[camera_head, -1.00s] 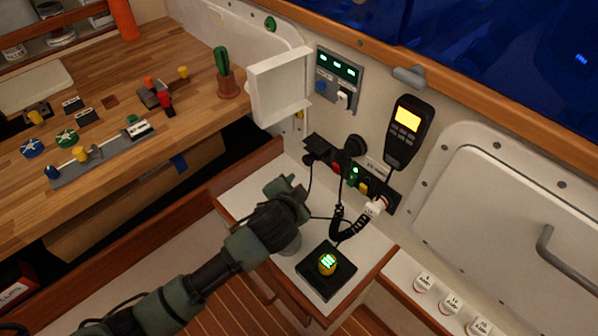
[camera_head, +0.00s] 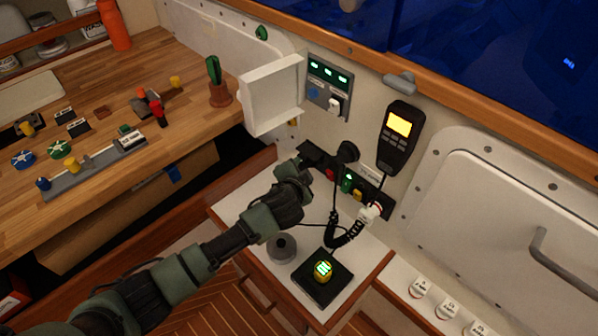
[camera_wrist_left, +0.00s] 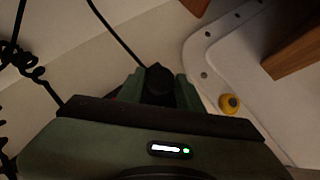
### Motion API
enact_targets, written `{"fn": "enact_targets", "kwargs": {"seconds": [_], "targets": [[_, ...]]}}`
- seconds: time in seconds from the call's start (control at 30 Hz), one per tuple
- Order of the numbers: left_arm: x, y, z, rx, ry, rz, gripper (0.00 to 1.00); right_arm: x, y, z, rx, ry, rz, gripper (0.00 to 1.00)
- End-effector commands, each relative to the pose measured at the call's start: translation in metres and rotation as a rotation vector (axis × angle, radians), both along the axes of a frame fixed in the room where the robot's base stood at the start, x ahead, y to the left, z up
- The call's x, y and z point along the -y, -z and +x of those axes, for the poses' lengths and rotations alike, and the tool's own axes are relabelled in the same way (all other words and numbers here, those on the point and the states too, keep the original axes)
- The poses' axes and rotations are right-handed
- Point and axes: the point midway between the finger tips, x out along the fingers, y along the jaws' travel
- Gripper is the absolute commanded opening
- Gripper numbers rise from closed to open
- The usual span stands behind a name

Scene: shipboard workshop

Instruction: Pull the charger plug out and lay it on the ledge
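My left gripper (camera_head: 299,166) is at the left end of the black socket strip (camera_head: 384,203) on the wall. In the left wrist view its two green fingers (camera_wrist_left: 158,92) stand on either side of a black plug (camera_wrist_left: 157,82) with a thin cord. I cannot tell whether they press on it. In the head view my gripper hides most of this plug. I cannot tell for sure which plug is the charger's. The white ledge (camera_head: 236,200) with wooden edges lies below. My right gripper is not in view.
A black pad with a lit yellow device (camera_head: 322,271) and a grey round object (camera_head: 282,248) stand on the ledge. A coiled black cord (camera_head: 338,239) hangs over it. A handset (camera_head: 398,136) and an open white cover (camera_head: 270,97) are above.

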Motion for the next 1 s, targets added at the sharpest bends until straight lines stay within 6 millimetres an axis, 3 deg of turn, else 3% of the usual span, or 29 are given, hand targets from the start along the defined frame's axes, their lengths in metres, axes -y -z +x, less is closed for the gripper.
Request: {"fn": "enact_targets", "kwargs": {"seconds": [0.17, 0.3, 0.33, 1.0], "targets": [[0.0, 0.0, 0.0, 0.0, 0.0, 0.0, 0.36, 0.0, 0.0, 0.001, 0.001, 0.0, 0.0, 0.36], [0.0, 0.0, 0.0, 0.0, 0.0, 0.0, 0.03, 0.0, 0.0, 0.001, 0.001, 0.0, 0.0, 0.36], [0.0, 0.0, 0.0, 0.0, 0.0, 0.0, 0.0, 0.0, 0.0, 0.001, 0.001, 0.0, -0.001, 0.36], [-0.015, -0.002, -0.015, 0.0, 0.0, 0.0, 0.0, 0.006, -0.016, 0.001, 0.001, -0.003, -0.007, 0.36]]}}
